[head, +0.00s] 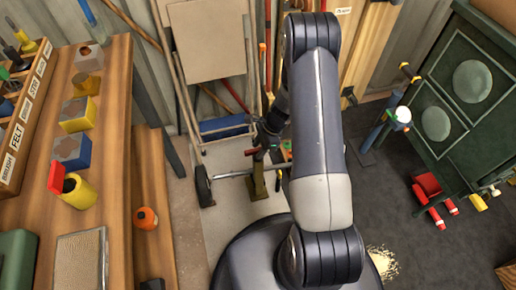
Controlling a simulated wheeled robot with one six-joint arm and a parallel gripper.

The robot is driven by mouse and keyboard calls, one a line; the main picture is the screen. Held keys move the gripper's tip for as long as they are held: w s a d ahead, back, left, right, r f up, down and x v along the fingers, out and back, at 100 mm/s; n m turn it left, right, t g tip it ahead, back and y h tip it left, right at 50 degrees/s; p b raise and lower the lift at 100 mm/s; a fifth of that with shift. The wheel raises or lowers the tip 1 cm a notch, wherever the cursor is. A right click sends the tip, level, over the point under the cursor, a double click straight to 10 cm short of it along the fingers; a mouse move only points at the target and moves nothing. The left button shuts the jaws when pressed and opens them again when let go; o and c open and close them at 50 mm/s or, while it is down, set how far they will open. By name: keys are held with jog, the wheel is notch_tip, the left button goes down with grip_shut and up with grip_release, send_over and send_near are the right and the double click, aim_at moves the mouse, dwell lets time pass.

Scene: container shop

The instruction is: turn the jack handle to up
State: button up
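An olive-green upright post (258,178), which looks like the jack, stands on the floor left of my arm. A small red piece (251,152) shows near its top, pointing left; it may be the handle's end, but its angle is hard to tell. My gripper (266,138) is a small dark shape just above the post's top, partly behind my arm. Its fingers are too small and dark to show whether they are open, or whether they touch the handle.
A hand truck with a black wheel (203,186) and a blue bin (224,127) stand close behind and left. A wooden workbench (117,150) with several blocks fills the left. A green cabinet (430,90) and a red object (427,184) are at right. Dark floor lies between.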

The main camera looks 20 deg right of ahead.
jog(key=p+v, duration=0.2)
jog(key=v, duration=0.7)
jog(key=shift+d+r+p, duration=0.15)
jog(key=shift+r+p, duration=0.2)
jog(key=shift+r, duration=0.05)
jog(key=shift+f, duration=0.15)
jog(key=b+x, duration=0.3)
jog(key=x, duration=0.7)
jog(key=shift+f, duration=0.3)
